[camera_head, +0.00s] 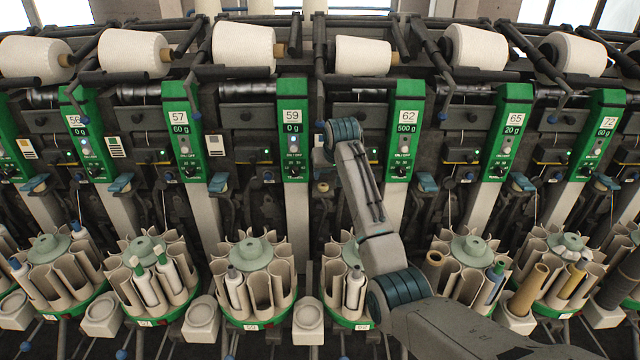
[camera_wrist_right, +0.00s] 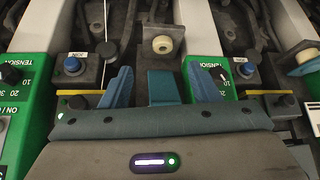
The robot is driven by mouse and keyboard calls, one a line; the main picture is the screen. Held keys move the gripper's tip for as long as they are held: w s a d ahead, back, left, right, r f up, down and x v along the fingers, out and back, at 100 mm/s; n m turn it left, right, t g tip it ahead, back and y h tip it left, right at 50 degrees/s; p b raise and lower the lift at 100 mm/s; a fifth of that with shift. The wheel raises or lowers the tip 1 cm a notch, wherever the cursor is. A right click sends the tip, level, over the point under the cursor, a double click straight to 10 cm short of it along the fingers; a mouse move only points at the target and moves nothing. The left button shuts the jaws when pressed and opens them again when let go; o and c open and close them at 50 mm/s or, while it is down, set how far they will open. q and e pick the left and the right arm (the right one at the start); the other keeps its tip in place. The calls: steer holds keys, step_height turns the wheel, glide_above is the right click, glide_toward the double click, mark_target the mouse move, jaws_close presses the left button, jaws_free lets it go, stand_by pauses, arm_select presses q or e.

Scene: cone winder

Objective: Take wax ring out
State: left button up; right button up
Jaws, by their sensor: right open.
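The wax ring (camera_wrist_right: 162,45) is a small cream ring on a grey holder plate, seen in the right wrist view at the upper middle. It also shows small in the head view (camera_head: 322,187), just below my right wrist. My right gripper (camera_wrist_right: 161,84) is open, with its two blue fingers spread and nothing between the tips. The ring lies beyond the fingertips, roughly centred between them and apart from them. In the head view my right arm reaches up to the machine front between the units marked 59 and 62. My left gripper is not in view.
Green control panels (camera_head: 293,130) and (camera_head: 405,130) stand on either side of my right wrist. Cream yarn cones (camera_head: 243,45) lie above on the winders. Round bobbin magazines (camera_head: 251,256) stand below. A blue button (camera_wrist_right: 72,66) and a dark post are near the left finger.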

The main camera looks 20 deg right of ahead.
mark_target(323, 186)
steer(key=p+x, duration=0.2)
steer(key=x, duration=0.4)
steer(key=shift+w+a+r, duration=0.1)
steer(key=shift+r, duration=0.05)
steer(key=shift+w+f+p, duration=0.25)
steer(key=shift+w+p, duration=0.05)
steer(key=shift+p, duration=0.15)
steer(key=shift+x, duration=1.45)
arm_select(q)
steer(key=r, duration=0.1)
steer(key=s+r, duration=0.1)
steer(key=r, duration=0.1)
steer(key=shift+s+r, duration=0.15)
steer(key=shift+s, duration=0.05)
arm_select(e)
steer(key=c, duration=1)
